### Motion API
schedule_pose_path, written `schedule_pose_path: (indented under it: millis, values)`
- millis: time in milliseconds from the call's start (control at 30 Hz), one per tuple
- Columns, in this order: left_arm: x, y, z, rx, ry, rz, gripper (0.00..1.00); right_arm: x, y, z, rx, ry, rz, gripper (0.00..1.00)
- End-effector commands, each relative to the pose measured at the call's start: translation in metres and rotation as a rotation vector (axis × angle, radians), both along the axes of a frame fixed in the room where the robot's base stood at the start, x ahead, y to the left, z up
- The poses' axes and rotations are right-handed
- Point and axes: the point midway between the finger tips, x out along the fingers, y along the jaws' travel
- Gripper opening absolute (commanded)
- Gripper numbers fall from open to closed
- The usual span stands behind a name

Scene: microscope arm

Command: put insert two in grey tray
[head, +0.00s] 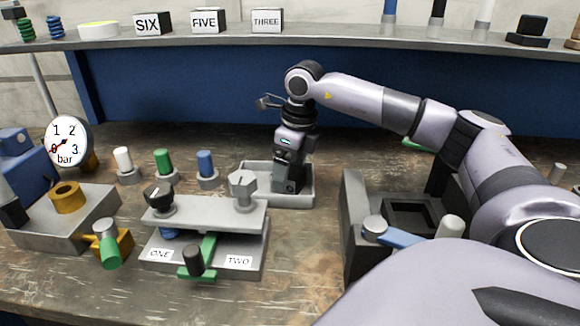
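The grey tray (306,200) is a shallow open box at the middle of the bench. My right gripper (288,186) points down into it from above, with its dark fingertips low inside the tray walls. I cannot tell whether the fingers are open or shut, or whether the dark shape between them is an insert. A grey two-level fixture (262,222) left of the tray bears the labels ONE and TWO (238,261). A blue piece (169,233) shows above ONE, and no insert shows above TWO. My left gripper is not in view.
White (123,160), green (163,161) and blue (205,163) pegs stand behind the fixture. A gauge (68,141) and a grey block with a brass ring (67,197) are left. A dark grey open box (356,215) stands right of the tray. A shelf (330,38) runs behind.

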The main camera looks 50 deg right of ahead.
Motion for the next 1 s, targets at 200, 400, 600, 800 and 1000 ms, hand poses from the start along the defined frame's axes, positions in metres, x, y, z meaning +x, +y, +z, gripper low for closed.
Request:
schedule_pose_path:
  millis: [200,400,600,800,1000]
  values:
    - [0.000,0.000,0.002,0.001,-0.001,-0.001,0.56,0.000,0.000,0.007,0.001,-0.003,0.000,0.89]
    - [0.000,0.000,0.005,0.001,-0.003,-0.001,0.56,-0.004,-0.001,0.041,0.001,-0.006,0.000,0.89]
    - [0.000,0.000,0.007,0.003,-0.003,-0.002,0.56,-0.010,-0.003,0.085,0.002,-0.006,0.001,0.89]
    - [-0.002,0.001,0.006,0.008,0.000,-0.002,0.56,-0.015,-0.005,0.113,0.001,-0.002,0.001,0.89]
    - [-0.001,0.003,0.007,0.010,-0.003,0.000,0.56,-0.017,-0.005,0.122,0.001,-0.001,0.001,0.89]
